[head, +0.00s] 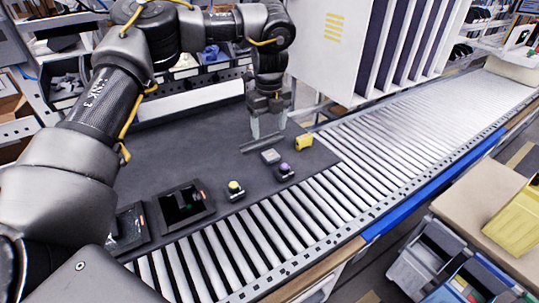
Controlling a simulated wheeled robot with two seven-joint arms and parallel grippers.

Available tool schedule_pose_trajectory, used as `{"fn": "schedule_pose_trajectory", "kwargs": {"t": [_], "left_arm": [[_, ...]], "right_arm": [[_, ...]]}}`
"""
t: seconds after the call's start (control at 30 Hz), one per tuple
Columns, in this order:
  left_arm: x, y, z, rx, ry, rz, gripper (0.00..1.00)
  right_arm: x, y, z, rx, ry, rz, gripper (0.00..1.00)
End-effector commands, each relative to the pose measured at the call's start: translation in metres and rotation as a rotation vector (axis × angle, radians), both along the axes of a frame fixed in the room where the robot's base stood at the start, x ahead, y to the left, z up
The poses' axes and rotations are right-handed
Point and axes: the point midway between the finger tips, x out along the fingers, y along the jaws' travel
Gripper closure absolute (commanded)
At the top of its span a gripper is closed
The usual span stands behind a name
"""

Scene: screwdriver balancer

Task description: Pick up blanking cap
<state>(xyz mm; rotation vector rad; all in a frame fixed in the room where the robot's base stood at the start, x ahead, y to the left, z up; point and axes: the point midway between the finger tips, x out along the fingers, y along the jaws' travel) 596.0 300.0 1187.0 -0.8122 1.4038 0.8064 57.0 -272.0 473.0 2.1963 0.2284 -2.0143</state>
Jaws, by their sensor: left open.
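My left gripper (268,127) points down over the dark mat (215,150), its two pale fingers apart, with nothing seen between them. A small grey block (270,156) lies on the mat just in front of the fingers and may be the blanking cap; its shape is too small to tell surely. Beside it are a small dark block with a purple top (285,171) and a yellow piece (304,142) to the right. A dark block with a yellow top (235,188) sits nearer to me. My right gripper is not in view.
A thin grey strip (262,143) lies by the fingers. A black open box (183,204) and another dark case (130,228) stand at the mat's near left. The roller conveyor (370,150) runs along the right and is clear. A white panel (335,45) rises behind.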

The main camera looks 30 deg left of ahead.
Motion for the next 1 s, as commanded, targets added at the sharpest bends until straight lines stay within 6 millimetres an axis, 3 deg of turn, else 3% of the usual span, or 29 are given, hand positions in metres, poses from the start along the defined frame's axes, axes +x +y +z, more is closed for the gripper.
{"fn": "schedule_pose_trajectory", "kwargs": {"t": [0.2,0.5,0.73,1.0], "left_arm": [[0.002,0.001,-0.035,0.002,0.007,0.001,0.33],[0.003,-0.001,-0.048,0.0,0.004,-0.001,0.33],[0.001,-0.001,-0.074,0.001,0.008,0.0,0.33],[0.003,-0.001,-0.099,0.001,0.003,-0.001,0.33]], "right_arm": [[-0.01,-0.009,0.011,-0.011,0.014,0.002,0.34],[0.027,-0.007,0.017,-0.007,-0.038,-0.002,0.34],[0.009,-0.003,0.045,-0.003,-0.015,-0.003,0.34],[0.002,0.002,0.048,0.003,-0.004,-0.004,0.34]]}}
